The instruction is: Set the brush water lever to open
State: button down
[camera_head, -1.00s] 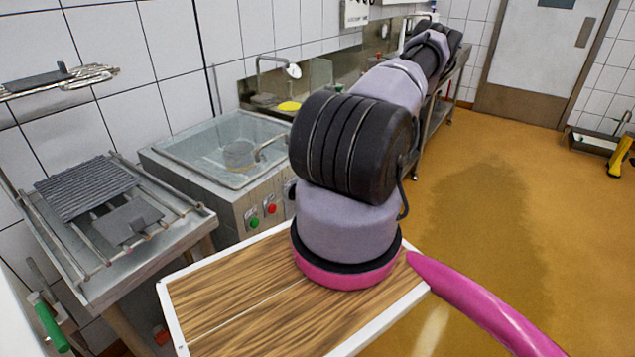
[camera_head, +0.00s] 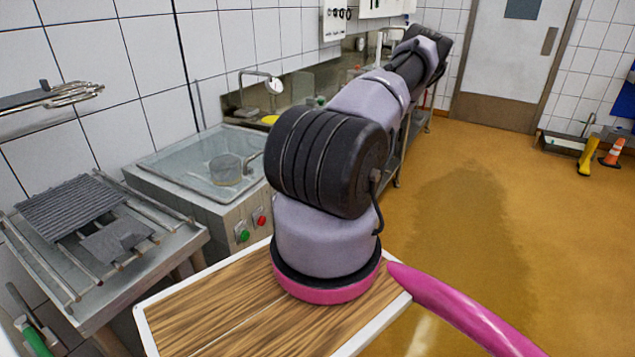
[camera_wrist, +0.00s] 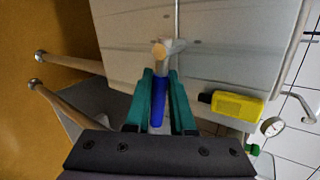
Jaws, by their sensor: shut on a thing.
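In the wrist view, my gripper (camera_wrist: 160,82) has two teal fingers, shut on a blue lever handle (camera_wrist: 157,116). The handle lies lengthwise between the fingers. Beyond the fingertips, a pale metal fitting (camera_wrist: 168,47) with a tan end sits in line with the handle, against a light panel. A thin rod or pipe runs on from it. I cannot read the lever's set position from any marking. In the head view, my arm reaches toward the far sink counter, and my gripper and the lever do not show.
In the wrist view, a yellow object (camera_wrist: 237,107) and a round gauge (camera_wrist: 272,126) are to the right. In the head view, a water basin (camera_head: 165,160) with green and red buttons and a steel rack table (camera_head: 150,265) stand left. The floor (camera_head: 480,220) at right is open.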

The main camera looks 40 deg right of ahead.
jog(key=c, duration=1.1)
grip_release()
jog(key=shift+o, duration=0.2)
jog(key=v, duration=1.1)
jog(key=shift+f, duration=0.1)
